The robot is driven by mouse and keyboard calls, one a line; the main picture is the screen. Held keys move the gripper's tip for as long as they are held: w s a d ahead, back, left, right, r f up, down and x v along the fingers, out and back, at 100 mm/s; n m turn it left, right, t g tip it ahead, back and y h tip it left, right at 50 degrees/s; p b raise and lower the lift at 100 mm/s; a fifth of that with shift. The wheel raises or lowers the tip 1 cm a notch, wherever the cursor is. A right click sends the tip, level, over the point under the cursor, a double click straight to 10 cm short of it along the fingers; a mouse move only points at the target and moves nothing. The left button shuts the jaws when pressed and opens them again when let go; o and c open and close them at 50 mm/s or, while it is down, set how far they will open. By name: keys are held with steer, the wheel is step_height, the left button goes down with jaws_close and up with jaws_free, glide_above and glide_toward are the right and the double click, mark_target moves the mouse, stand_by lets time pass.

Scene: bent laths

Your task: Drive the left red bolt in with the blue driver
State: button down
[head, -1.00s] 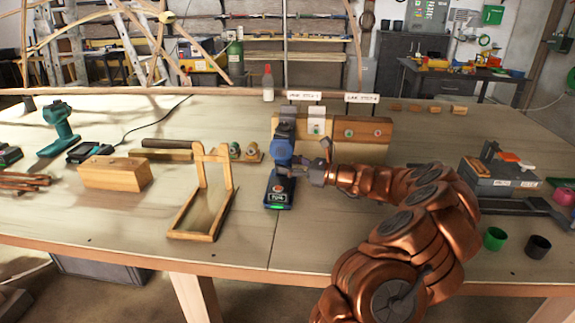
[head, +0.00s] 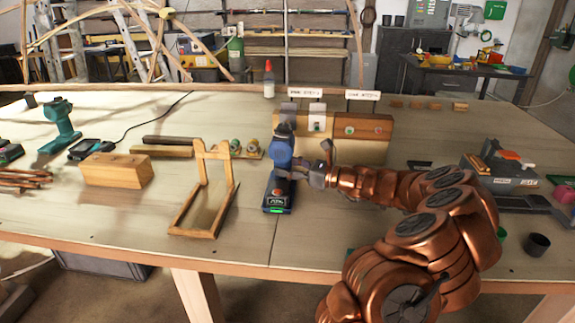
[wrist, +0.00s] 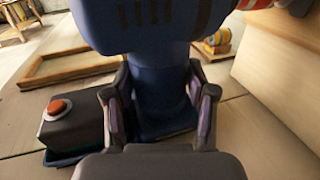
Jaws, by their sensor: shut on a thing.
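The blue driver (head: 281,152) stands upright in front of the wooden block (head: 345,150) on the bench. My gripper (head: 308,172) is shut on its handle from the right. In the wrist view the dark blue handle (wrist: 160,85) sits between my two fingers (wrist: 160,110). A dark box with a red button and a green light (head: 277,197) is at the driver's foot; I cannot tell whether the two are apart. Round fittings show on the block's front, one greenish at left (head: 349,130) and one at right (head: 379,130). I cannot pick out a red bolt; the driver hides part of the block's left end.
A wooden frame (head: 184,222) and a wooden block (head: 115,171) stand to the left. A teal driver (head: 60,125) is farther left. Two labels (head: 305,92) rise above the block. A grey toolbox (head: 505,177) and a dark cup (head: 537,244) are at the right.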

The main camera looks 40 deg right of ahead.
steer(key=shift+r, duration=0.15)
steer(key=shift+r+p, duration=1.85)
steer(key=shift+r, duration=0.15)
